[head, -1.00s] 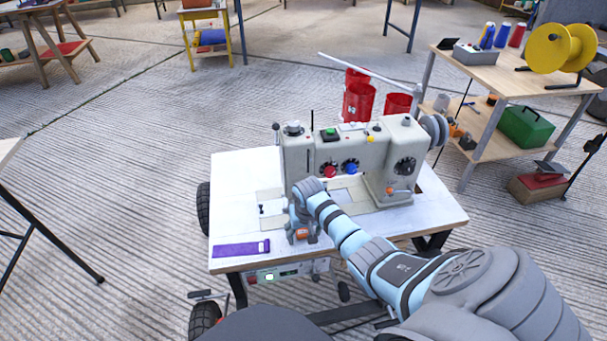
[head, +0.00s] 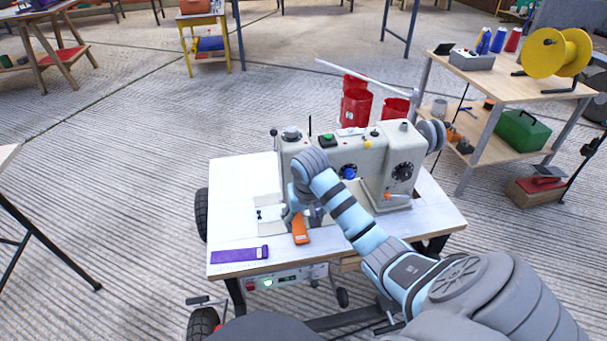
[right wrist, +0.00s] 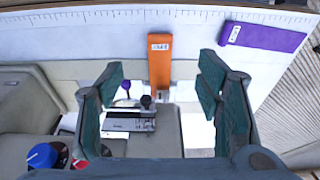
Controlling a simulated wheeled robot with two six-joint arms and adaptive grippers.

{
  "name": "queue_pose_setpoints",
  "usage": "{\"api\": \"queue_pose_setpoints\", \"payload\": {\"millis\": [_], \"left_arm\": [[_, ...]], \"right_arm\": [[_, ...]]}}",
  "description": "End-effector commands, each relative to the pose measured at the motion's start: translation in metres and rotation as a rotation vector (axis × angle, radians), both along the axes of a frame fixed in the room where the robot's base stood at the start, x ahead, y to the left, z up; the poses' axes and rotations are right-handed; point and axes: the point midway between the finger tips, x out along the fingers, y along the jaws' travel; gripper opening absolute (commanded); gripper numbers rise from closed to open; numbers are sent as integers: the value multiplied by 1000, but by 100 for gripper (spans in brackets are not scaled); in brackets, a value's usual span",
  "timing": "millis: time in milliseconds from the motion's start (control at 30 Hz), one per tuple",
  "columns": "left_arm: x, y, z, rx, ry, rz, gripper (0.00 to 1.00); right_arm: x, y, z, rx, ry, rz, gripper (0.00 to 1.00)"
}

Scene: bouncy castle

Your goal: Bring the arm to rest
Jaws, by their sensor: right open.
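My right arm (head: 345,215) reaches in from the lower right over the white sewing table (head: 440,210). My right gripper (head: 303,214) hangs at the front of the grey sewing machine (head: 378,160), partly hidden by its own wrist. In the right wrist view its two fingers (right wrist: 160,82) are wide apart with nothing held between them. An orange strip (head: 300,229) lies on the table by the machine's needle area, below the gripper; it also shows in the right wrist view (right wrist: 159,62). My left gripper is not in view.
A purple strip (head: 238,255) lies at the table's front left corner. Red bins (head: 356,104) stand behind the machine. A wooden shelf table (head: 500,82) with a yellow spool (head: 553,52) is at the right. The concrete floor to the left is largely clear.

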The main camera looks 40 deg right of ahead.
Motion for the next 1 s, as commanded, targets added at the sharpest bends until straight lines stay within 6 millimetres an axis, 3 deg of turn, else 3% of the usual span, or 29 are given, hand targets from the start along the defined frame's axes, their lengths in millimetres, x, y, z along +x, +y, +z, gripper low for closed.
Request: {"api": "queue_pose_setpoints", "payload": {"millis": [300, 367, 467, 567, 667, 700, 800, 900, 1000], "left_arm": [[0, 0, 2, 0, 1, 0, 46], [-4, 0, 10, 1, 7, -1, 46], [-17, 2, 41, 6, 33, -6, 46], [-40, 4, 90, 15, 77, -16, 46], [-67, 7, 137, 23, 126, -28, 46], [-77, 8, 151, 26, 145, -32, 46], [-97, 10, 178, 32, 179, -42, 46], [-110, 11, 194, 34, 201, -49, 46], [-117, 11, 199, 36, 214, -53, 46]], "right_arm": [[0, 0, -1, 1, 2, 1, 60], [-2, 1, -5, 2, 6, 7, 60], [-15, 5, -27, 3, 22, 32, 60], [-65, 14, -71, -13, 54, 99, 60], [-156, 33, -113, -46, 88, 216, 60], [-195, 42, -124, -56, 98, 266, 60], [-283, 67, -135, -62, 118, 380, 60], [-347, 88, -134, -57, 124, 464, 60], [-381, 100, -132, -50, 124, 510, 60]]}}
